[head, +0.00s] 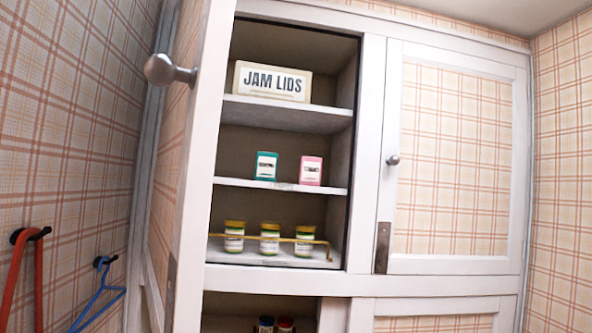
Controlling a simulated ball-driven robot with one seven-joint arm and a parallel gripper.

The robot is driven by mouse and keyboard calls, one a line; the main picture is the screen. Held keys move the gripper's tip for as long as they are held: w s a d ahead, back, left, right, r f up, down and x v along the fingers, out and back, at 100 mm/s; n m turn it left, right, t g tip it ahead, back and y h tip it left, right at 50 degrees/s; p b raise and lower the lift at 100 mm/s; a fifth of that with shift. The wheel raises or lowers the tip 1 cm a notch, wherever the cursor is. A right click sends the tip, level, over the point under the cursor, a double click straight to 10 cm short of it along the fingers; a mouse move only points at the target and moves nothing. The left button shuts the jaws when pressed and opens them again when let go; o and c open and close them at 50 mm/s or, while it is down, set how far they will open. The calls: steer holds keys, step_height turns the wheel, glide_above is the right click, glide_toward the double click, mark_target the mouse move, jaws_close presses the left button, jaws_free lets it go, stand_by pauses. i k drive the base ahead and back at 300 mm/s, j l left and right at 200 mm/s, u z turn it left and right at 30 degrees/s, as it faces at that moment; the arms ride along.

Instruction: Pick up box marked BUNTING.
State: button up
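No box with a readable BUNTING label shows in the head view. A cream box marked JAM LIDS (272,82) stands on the top shelf of the open cupboard. A teal box (265,166) and a pink box (311,171) stand apart on the middle shelf, and their small labels are too blurred to read. My gripper is not in view. The left part of the cupboard inside is hidden behind the open door.
The open cupboard door (200,170) with a round knob (168,69) stands at left. Several jars (270,240) stand behind a brass rail (318,242) on the lower shelf. The right door (455,160) is shut. A red strap (20,262) and blue hanger (98,298) hang at left.

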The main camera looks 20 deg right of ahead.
mark_target(266, 163)
steer(key=i+l+z, duration=0.1)
steer(key=i+l, duration=0.15)
steer(key=i, duration=0.2)
steer(key=i+l, duration=0.25)
steer(key=i, duration=0.2)
steer(key=i+l+z, duration=0.15)
steer(key=i, duration=0.3)
steer(key=i+l, duration=0.25)
steer(key=i, duration=0.2)
steer(key=l+z, duration=0.05)
